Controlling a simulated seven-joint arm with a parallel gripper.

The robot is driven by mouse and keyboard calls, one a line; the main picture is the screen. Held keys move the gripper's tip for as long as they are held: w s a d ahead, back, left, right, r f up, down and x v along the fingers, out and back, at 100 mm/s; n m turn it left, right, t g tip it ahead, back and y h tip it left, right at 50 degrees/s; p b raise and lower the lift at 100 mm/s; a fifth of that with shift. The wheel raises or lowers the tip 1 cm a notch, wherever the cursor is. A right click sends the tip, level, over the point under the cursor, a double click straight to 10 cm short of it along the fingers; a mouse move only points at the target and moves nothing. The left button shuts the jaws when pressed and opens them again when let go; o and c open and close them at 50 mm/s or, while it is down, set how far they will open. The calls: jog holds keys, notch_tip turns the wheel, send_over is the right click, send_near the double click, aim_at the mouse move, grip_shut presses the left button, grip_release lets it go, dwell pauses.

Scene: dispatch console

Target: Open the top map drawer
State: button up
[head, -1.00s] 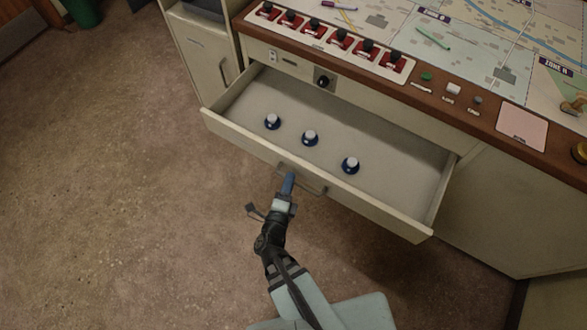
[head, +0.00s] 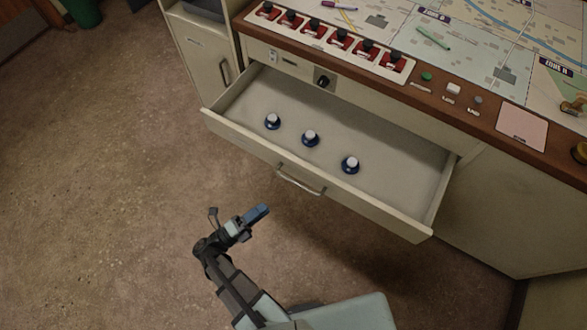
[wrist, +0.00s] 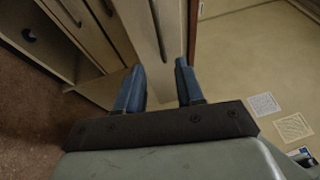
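The top map drawer (head: 372,192) is pulled far out of the console in the head view. Its metal bar handle (head: 301,180) is on the front face. Cabinet fronts show beyond the fingers.
The console top holds a row of red-based black switches (head: 341,39) and a map (head: 470,35). A side cabinet (head: 203,55) with a handle stands left of the drawer. The brown floor (head: 110,190) left of the drawer is clear.

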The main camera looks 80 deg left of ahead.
jog(key=x, duration=1.3)
grip_shut()
dwell(0.6)
